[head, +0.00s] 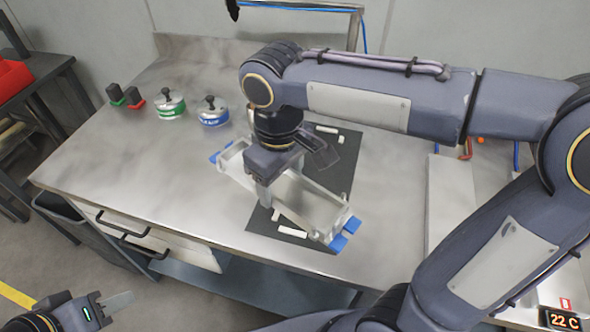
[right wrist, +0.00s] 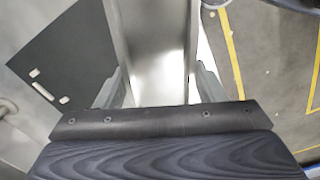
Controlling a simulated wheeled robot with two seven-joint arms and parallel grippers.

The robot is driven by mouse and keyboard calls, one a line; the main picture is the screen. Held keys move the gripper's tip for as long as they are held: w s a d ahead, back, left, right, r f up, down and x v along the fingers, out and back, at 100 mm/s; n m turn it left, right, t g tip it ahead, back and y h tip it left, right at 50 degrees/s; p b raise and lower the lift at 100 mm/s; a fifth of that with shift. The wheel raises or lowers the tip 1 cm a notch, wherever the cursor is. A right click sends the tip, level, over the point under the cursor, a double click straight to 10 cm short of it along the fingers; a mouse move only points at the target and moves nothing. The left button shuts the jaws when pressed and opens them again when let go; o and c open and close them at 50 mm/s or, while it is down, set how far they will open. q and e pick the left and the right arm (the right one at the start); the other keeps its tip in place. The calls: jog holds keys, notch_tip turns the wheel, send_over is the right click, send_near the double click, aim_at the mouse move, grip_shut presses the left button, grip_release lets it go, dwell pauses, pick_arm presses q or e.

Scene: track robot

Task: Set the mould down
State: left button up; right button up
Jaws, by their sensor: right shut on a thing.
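The mould (head: 312,204) is a long grey metal trough with blue pieces at its ends. My right gripper (head: 277,186) is shut on its side walls near the middle. In the right wrist view the mould (right wrist: 152,45) runs between the two fingers (right wrist: 158,88). The mould lies across a dark mat (head: 338,165) with white marks, turned at an angle to it. I cannot tell how far it is above the mat. My left gripper (head: 112,302) is at the bottom left, away from the bench; its jaws are not clear.
The steel bench (head: 180,150) is clear to the left of the mat. A green-banded pot (head: 171,108) and a blue-banded pot (head: 212,113) stand at the back left, beside small dark green and red-based blocks (head: 126,98). A pale panel (head: 452,195) is at the right.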

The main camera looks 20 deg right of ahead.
jog(key=w+d+f, duration=0.2)
jog(key=d, duration=0.1)
jog(key=w+d+f, duration=0.2)
jog(key=w+f, duration=0.1)
jog(key=w+d+f, duration=0.2)
jog(key=d, duration=0.1)
jog(key=shift+w+d+f, duration=0.2)
jog(key=shift+d+f, duration=0.15)
jog(key=shift+w+d+f, duration=0.3)
jog(key=shift+d+f, duration=0.1)
jog(key=shift+f, duration=0.25)
jog(key=shift+w+d+f, duration=0.1)
jog(key=shift+w+f, duration=0.05)
jog(key=shift+f, duration=1.55)
jog(key=shift+f, duration=0.2)
jog(key=o, duration=1.7)
